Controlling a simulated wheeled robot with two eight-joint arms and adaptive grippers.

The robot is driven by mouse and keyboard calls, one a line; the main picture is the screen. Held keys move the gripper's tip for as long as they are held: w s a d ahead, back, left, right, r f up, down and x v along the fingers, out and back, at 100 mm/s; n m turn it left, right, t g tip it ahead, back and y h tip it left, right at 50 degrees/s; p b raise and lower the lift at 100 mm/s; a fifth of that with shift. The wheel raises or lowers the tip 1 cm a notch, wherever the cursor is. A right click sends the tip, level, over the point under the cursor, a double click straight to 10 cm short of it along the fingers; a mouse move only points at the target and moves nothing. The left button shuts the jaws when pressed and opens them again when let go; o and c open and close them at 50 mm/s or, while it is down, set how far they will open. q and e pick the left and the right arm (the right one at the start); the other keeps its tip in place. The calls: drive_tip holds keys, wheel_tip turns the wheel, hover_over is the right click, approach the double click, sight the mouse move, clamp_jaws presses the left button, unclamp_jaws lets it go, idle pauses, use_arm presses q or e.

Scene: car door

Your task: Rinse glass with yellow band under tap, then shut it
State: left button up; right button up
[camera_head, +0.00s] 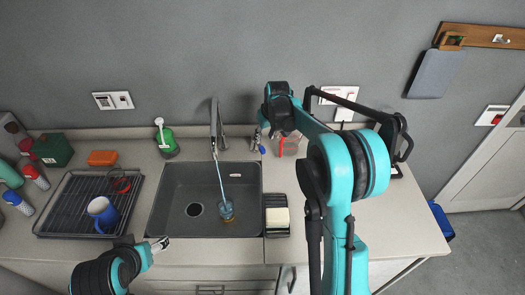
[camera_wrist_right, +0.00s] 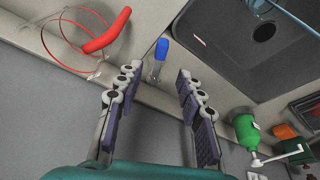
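A glass (camera_head: 226,209) stands in the grey sink (camera_head: 185,180); its band colour is too small to tell. A thin stream of water runs from the tap (camera_head: 216,125) down to it. The tap's blue-tipped lever (camera_head: 262,149) is right of the spout. In the right wrist view the blue lever (camera_wrist_right: 162,47) lies ahead, between the lines of the two fingers. My right gripper (camera_wrist_right: 158,78) is open and empty, its fingers apart from the lever. My left gripper (camera_head: 159,244) is low at the sink's front left edge; its finger gap is unclear.
A red-handled wire item (camera_wrist_right: 108,32) is close beside the right gripper. A green soap bottle (camera_head: 166,142) stands behind the sink. A black drying rack (camera_head: 70,205) with a blue mug (camera_head: 103,211) is at left. A sponge holder (camera_head: 277,215) is right of the sink.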

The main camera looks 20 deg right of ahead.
sight(262, 148)
drive_tip(key=shift+t, duration=0.4)
drive_tip(key=x, duration=0.2)
drive_tip(key=b+x, duration=0.1)
drive_tip(key=x, duration=0.2)
drive_tip(key=s+b+x, duration=0.1)
drive_tip(key=x, duration=0.2)
drive_tip(key=shift+f, duration=0.35)
use_arm(q)
wheel_tip(262, 148, down, 3)
drive_tip(key=shift+r, duration=0.1)
use_arm(e)
clamp_jaws()
